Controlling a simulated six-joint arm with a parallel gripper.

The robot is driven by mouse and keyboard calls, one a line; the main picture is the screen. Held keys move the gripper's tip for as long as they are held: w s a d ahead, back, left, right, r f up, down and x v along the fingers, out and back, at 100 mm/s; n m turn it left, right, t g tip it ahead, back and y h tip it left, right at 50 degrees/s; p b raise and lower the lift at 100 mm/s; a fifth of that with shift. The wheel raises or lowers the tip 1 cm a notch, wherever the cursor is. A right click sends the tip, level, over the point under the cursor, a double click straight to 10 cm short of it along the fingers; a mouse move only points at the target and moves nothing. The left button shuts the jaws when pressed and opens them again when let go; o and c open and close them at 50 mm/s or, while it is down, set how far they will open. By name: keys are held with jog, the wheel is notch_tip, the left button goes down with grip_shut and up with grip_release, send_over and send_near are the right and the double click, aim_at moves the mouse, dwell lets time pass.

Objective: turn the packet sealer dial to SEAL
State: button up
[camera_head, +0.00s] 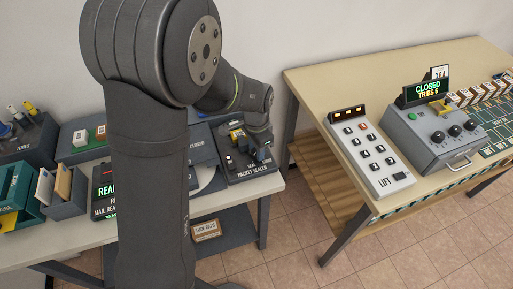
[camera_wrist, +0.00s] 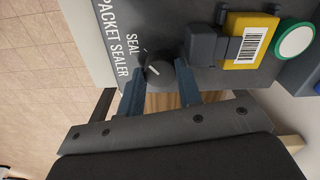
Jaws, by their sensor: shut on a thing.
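The packet sealer (camera_head: 252,171) is a dark unit at the right end of the left table. Its face (camera_wrist: 190,15) fills the top of the wrist view, with the words PACKET SEALER and SEAL at the left. The dial (camera_wrist: 158,66) is a round black knob with a short white mark. The mark slants up and left; the SEAL label lies up and left of the knob. My gripper (camera_wrist: 160,82) is shut on the dial, one blue-grey finger on each side. In the head view my gripper (camera_head: 262,152) is over the sealer, and the dial cannot be made out.
A second table (camera_head: 350,70) at the right holds a keypad box labelled LIFT (camera_head: 370,155) and a grey box with a CLOSED display (camera_head: 435,135).

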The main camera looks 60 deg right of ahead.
jog(key=shift+d, duration=0.1)
jog(key=o, duration=1)
notch_tip(320, 180, up, 8)
jog(key=shift+r, duration=0.1)
dwell(0.3)
